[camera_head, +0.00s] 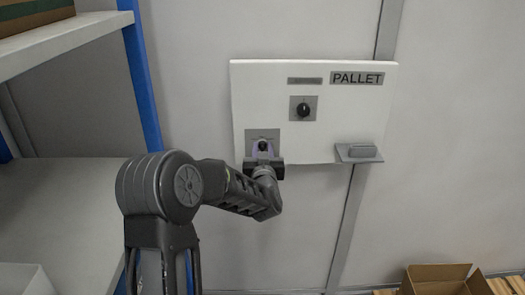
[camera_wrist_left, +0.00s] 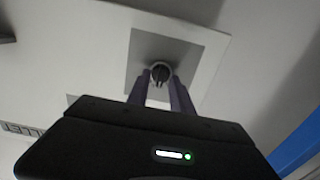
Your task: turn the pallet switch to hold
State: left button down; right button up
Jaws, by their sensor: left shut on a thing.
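A white panel (camera_head: 340,110) labelled PALLET (camera_head: 357,78) hangs on the wall. It bears an upper black knob (camera_head: 303,109) on a grey plate and a lower knob (camera_head: 263,146) on another grey plate at its lower left. My left gripper (camera_head: 263,152) is at the lower knob, its fingers shut on it. In the left wrist view the two fingers (camera_wrist_left: 161,88) stand either side of the dark knob (camera_wrist_left: 160,73) in front of its grey plate (camera_wrist_left: 200,62). Any marks around the lower knob are too small to read. My right gripper is not in view.
A shelf unit with a blue post (camera_head: 142,75) stands at the left, close to my left arm. An open cardboard box (camera_head: 440,280) is at the lower right.

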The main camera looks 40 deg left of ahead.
pick_arm(q)
jog(key=shift+f, duration=0.1)
jog(key=c, duration=1.2)
grip_release()
jog(key=shift+o, duration=0.2)
jog(key=shift+s+d, duration=0.1)
jog(key=shift+s, duration=0.05)
jog(key=b+v, duration=0.1)
jog(key=v, duration=0.6)
jog(key=shift+s+d+b, duration=0.2)
jog(key=shift+b, duration=0.15)
